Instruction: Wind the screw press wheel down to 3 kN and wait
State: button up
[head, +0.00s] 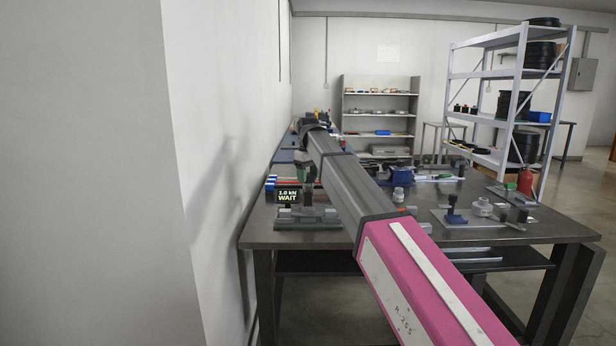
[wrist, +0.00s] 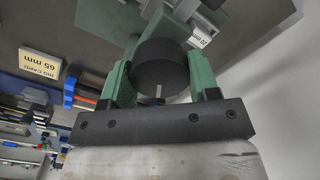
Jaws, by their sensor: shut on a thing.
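In the wrist view, my gripper (wrist: 160,72) has its two green fingers on either side of a dark round wheel (wrist: 160,62) and is shut on it. A short pale pin shows at the near face of the wheel. Most of the press body is hidden behind the wheel and fingers. In the head view, a small dark display (head: 287,196) near the table's left edge shows a kN reading, its first digit hard to read, with "WAIT" below.
The dark table (head: 400,236) holds fixtures, including a clamp-like one on a green base (head: 307,224) and a grey plate (head: 480,219) at the right. A wall stands close at left. A "65 mm" card (wrist: 40,66) shows in the wrist view. Shelving (head: 518,80) stands at the back right.

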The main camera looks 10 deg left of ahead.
aim_at(308, 174)
jog(key=shift+m, duration=0.5)
jog(key=o, duration=0.9)
jog(key=shift+r, duration=0.1)
jog(key=shift+r, duration=3.7)
